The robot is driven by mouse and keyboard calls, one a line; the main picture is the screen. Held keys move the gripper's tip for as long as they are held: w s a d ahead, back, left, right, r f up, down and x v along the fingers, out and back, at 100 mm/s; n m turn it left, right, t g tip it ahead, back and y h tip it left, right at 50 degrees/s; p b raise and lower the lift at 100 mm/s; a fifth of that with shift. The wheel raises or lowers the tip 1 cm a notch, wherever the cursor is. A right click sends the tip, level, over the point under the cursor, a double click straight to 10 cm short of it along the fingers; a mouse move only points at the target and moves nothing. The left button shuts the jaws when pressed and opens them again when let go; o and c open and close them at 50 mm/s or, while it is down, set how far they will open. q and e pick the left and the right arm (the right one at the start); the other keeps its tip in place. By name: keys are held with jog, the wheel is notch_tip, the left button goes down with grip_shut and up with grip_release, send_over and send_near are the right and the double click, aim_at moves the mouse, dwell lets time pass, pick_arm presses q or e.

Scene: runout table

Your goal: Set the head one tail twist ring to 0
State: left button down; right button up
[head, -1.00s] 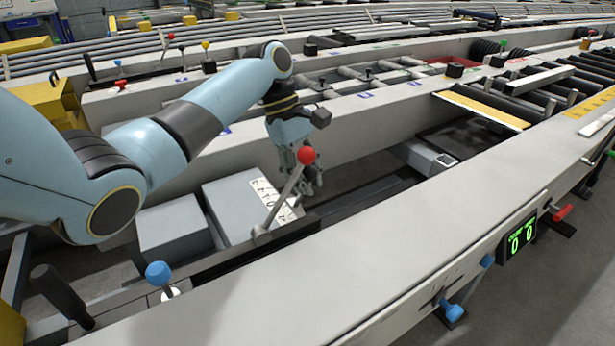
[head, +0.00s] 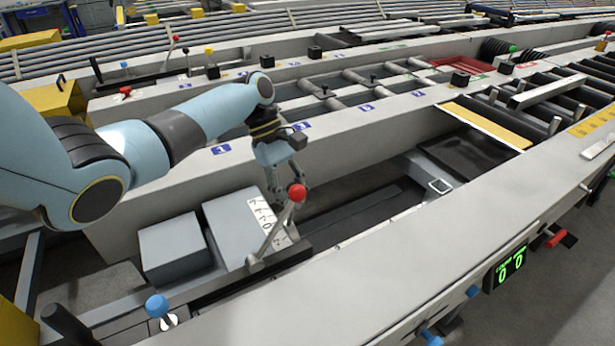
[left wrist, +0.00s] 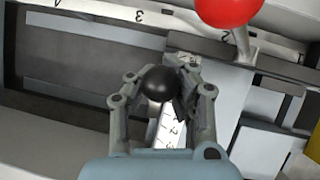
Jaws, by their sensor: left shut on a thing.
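In the left wrist view my left gripper (left wrist: 160,82) is closed around a round black knob (left wrist: 158,86), with one finger on each side. A white scale strip with black figures (left wrist: 172,130) runs below the knob; the figure it stands at is not readable. In the head view the same gripper (head: 281,193) is just behind and left of a red ball on a lever (head: 297,194), above the scale plate (head: 262,215) on a grey box. The black knob is hidden there. I cannot make out a separate ring. My right gripper is not in view.
The red ball (left wrist: 228,8) stands close to the gripper in the left wrist view. A long grey beam (head: 400,245) crosses the front, with a green display reading zeros (head: 510,266). A blue ball lever (head: 157,306) stands at lower left.

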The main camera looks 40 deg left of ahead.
pick_arm(q)
jog(key=a, duration=0.1)
jog(key=w+a, duration=0.1)
jog(key=a, duration=0.1)
jog(key=w+a+r, duration=0.1)
jog(key=shift+w+a, duration=0.15)
jog(key=shift+a, duration=0.2)
jog(key=c, duration=1.7)
grip_release()
jog(key=shift+r, duration=0.1)
jog(key=o, duration=0.6)
jog(key=shift+s+d, duration=0.1)
jog(key=shift+s, duration=0.1)
jog(key=shift+o, duration=0.2)
jog(key=v, duration=1.1)
jog(key=shift+a+r, duration=0.25)
jog(key=shift+r, duration=0.1)
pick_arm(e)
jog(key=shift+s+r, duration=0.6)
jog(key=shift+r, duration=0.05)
pick_arm(q)
jog(key=shift+s, duration=0.1)
